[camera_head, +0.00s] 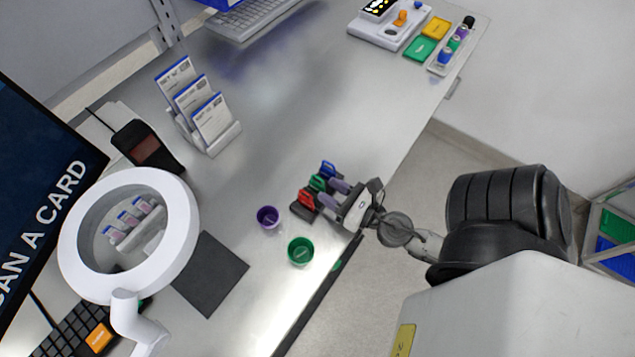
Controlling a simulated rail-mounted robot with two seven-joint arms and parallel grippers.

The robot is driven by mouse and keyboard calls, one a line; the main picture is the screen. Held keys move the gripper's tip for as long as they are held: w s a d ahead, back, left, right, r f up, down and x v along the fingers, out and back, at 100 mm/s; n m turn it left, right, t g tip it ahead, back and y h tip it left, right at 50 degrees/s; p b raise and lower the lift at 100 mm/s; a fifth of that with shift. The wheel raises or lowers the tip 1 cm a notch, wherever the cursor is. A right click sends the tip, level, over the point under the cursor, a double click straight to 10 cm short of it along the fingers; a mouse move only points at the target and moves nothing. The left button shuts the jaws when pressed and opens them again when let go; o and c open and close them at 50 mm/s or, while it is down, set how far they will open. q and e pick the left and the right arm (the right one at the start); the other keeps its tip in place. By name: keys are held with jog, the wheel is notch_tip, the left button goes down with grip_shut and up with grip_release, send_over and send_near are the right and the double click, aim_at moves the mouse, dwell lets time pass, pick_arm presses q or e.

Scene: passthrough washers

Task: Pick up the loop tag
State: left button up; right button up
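A small dark rack (301,211) near the table's front edge holds a red tag (307,199), a green tag (318,183) and a blue tag (328,169), in a slanted row. They look like loop-shaped tags, but are too small to make out fully. My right gripper (331,194) reaches in from the right, low over the table. Its two grey fingers are apart and point at the row, close to the green and red tags. I cannot tell whether they touch a tag; nothing is clearly held. My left gripper is out of view.
A purple cup (268,217) and a green cup (300,251) stand left of and below the rack. A dark mat (210,274), a white ring magnifier (180,235) and a card stand (226,138) are further left. The table centre is clear.

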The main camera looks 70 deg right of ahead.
aim_at(314, 181)
jog(key=shift+w+r+p, duration=0.2)
jog(key=shift+w+p, duration=0.15)
jog(key=w+p, duration=0.2)
jog(key=w, duration=0.1)
jog(key=shift+w+d, duration=0.1)
jog(key=shift+d, duration=0.25)
jog(key=shift+w+d+f, duration=0.15)
jog(key=shift+w+f, duration=0.1)
jog(key=shift+w, duration=0.35)
jog(key=shift+c, duration=0.5)
grip_shut()
